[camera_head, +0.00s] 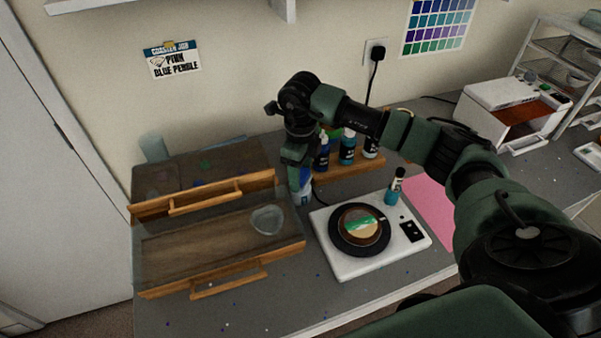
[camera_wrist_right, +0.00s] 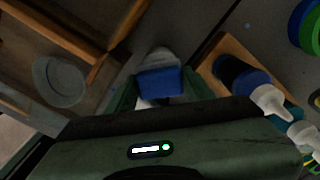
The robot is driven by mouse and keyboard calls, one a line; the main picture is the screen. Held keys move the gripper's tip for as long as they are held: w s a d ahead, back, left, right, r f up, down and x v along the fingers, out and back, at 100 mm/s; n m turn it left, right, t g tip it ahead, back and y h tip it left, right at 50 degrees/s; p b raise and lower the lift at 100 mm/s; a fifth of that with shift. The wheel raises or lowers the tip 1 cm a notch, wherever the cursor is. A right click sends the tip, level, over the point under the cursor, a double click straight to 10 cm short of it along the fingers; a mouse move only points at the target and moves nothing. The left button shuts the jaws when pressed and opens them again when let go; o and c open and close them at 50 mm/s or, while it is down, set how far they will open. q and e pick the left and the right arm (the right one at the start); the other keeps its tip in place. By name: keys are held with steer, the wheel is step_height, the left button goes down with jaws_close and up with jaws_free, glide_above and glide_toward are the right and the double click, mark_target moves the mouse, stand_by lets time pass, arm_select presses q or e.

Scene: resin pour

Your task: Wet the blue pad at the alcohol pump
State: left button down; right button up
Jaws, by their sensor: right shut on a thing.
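My right gripper (camera_head: 298,172) reaches down behind the turntable, beside the open drawers. In the right wrist view it is shut on the blue pad (camera_wrist_right: 160,82), which sits between its green fingers. A pale, rounded top (camera_wrist_right: 160,56) shows just beyond the pad. In the head view a white and blue container (camera_head: 303,194), likely the alcohol pump, stands directly below the gripper and is partly hidden by it. I cannot tell whether the pad touches it. My left gripper is not in view.
Two wooden drawers stand open at left, the front one holding a clear cup (camera_head: 267,220). Bottles (camera_head: 347,147) stand on a wooden rack close right of the gripper. A white turntable (camera_head: 345,262) holds a round coaster. A pink mat (camera_head: 428,205) lies to its right.

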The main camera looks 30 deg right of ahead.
steer(key=shift+r+p, duration=2.05)
steer(key=shift+r, duration=1.45)
